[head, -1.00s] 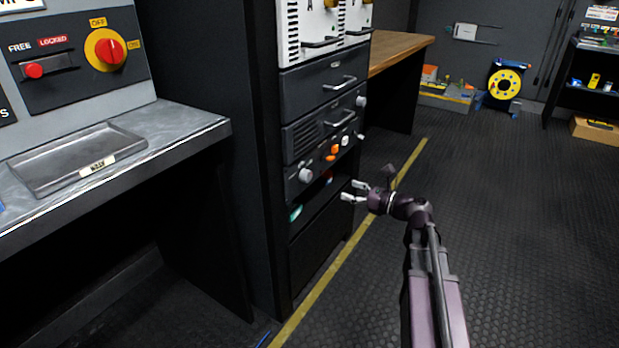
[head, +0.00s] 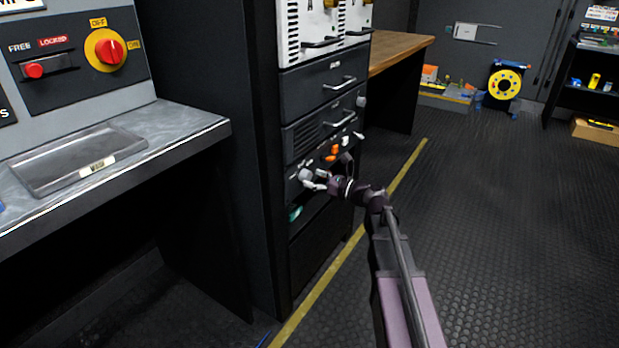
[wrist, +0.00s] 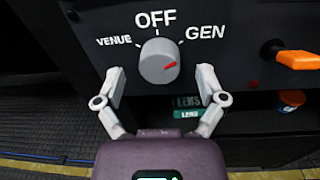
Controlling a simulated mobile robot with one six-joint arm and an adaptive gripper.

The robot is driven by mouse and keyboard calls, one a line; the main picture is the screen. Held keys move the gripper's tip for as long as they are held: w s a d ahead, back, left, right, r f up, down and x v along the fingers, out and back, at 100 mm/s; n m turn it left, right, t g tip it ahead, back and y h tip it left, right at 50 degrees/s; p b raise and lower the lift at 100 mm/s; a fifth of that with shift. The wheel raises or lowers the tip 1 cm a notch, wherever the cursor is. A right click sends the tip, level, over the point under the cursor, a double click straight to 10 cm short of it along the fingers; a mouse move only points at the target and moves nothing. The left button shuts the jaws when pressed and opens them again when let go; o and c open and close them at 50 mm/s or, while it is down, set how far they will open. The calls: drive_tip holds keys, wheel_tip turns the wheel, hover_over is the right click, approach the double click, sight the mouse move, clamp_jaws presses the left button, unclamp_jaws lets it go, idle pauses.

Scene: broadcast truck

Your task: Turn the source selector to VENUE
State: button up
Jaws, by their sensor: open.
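The source selector (wrist: 159,62) is a round grey knob with a red pointer on a black panel. In the wrist view its labels read VENUE at left, OFF at top and GEN at right. In the head view the knob (head: 305,174) is on the lower rack panel, partly behind my fingers. My gripper (wrist: 160,88) is open, with one finger on each side below the knob. In the head view my gripper (head: 308,181) is at the knob; contact cannot be told.
An orange handle (wrist: 298,59) sticks out of the panel right of the knob. Below is an open shelf with a teal item labelled LENS (wrist: 188,114). A grey counter (head: 180,128) stands left of the rack. The floor at right is clear.

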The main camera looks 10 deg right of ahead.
drive_tip(key=shift+w+a, duration=0.4)
drive_tip(key=shift+a, duration=0.2)
drive_tip(key=c, duration=1.2)
drive_tip(key=shift+o, duration=0.2)
